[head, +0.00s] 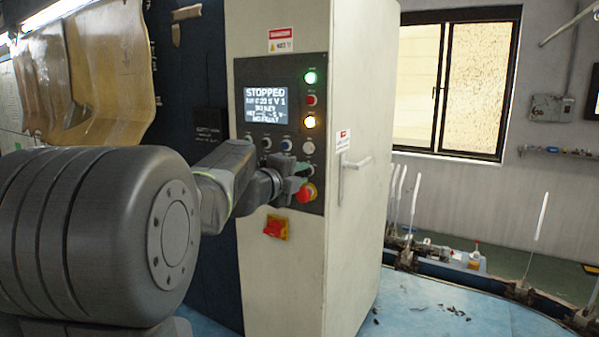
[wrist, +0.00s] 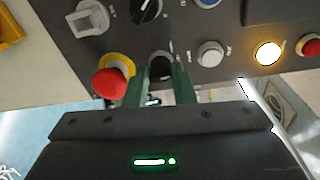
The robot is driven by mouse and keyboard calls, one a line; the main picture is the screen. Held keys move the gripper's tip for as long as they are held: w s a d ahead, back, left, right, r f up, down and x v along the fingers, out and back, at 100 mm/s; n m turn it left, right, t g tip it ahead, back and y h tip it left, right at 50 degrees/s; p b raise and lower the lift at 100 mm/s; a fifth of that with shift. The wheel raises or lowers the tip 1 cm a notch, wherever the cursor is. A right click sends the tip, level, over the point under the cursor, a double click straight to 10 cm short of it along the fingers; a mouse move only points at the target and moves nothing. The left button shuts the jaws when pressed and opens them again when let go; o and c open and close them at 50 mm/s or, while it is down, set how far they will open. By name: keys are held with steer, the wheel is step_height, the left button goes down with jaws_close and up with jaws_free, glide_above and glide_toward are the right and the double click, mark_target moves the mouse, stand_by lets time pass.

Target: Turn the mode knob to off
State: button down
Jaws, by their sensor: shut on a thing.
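The grey control panel (head: 287,118) is on the front of a cream cabinet, with a lit screen (head: 266,105) that reads STOPPED. My gripper (head: 294,182) is at the panel's lower part, just above a red mushroom button (head: 305,193). In the wrist view my gripper (wrist: 160,80) has its two green fingers on either side of a dark knob (wrist: 160,66) and is shut on it. The fingers partly hide this knob, and its pointer angle and label cannot be read. Another black knob (wrist: 146,9) with a white mark sits beyond it.
The red mushroom button (wrist: 111,82) on its yellow collar is close beside one finger. A grey button (wrist: 209,54) and lit amber lamp (wrist: 268,53) lie on the other side. A red-yellow switch (head: 275,228) and a door handle (head: 354,165) are nearby.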

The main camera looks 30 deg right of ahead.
steer(key=shift+m, duration=0.5)
steer(key=c, duration=1.3)
jaws_free()
steer(key=shift+o, duration=0.2)
steer(key=shift+a, duration=0.1)
steer(key=b+v, duration=0.2)
steer(key=v, duration=1.1)
steer(key=shift+s+a+b, duration=0.25)
steer(key=shift+a+b, duration=0.05)
steer(key=shift+b, duration=0.05)
steer(key=shift+d+r, duration=0.1)
steer(key=shift+d, duration=0.05)
